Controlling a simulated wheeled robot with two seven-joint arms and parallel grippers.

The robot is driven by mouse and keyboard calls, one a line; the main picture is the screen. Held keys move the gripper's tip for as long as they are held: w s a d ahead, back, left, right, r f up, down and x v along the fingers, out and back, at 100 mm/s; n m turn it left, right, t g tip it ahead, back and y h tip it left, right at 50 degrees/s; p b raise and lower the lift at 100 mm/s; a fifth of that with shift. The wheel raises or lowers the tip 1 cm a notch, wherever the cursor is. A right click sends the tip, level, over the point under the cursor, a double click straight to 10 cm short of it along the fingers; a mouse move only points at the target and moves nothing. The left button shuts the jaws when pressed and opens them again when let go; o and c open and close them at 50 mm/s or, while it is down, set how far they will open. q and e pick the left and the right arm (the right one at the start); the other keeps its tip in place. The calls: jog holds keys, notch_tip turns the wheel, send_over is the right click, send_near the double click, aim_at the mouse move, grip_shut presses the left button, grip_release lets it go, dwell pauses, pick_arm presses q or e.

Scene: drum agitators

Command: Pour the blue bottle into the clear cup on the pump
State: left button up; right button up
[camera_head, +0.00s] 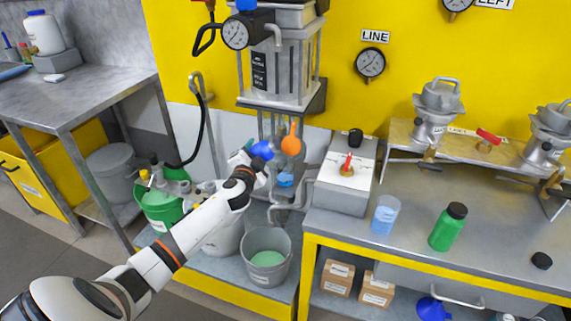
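My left arm comes in from the lower left. Its gripper (258,158) is at the pump pipework below the grey tank, beside a small blue rounded object (262,150). The fingers are too small and covered to tell whether they hold it, and I cannot tell whether it is a bottle. A clear container with blue in it (285,179) shows low among the pipes, partly hidden. A clear cup with blue liquid (385,214) stands upright on the right bench. A green bottle with a black cap (447,227) stands to its right. My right gripper is not in view.
An orange bulb (291,142) is just right of my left gripper. A grey box with a red valve (347,172) stands on the right bench (330,226). A grey bucket with green liquid (267,257) stands below. A black cap (542,260) lies at the right.

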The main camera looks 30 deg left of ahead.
pick_arm(q)
jog(key=shift+s+a+f+m+p, duration=0.15)
jog(key=shift+m+p, duration=0.25)
jog(key=shift+m, duration=0.4)
dwell(1.6)
jog(key=shift+a+r+m+p, duration=0.1)
jog(key=shift+r+m+p, duration=0.65)
jog(key=shift+p, duration=0.45)
dwell(1.3)
jog(key=shift+d+r+m+p, duration=0.2)
jog(key=shift+r+m+p, duration=0.15)
jog(key=shift+m+p, duration=0.35)
dwell(2.1)
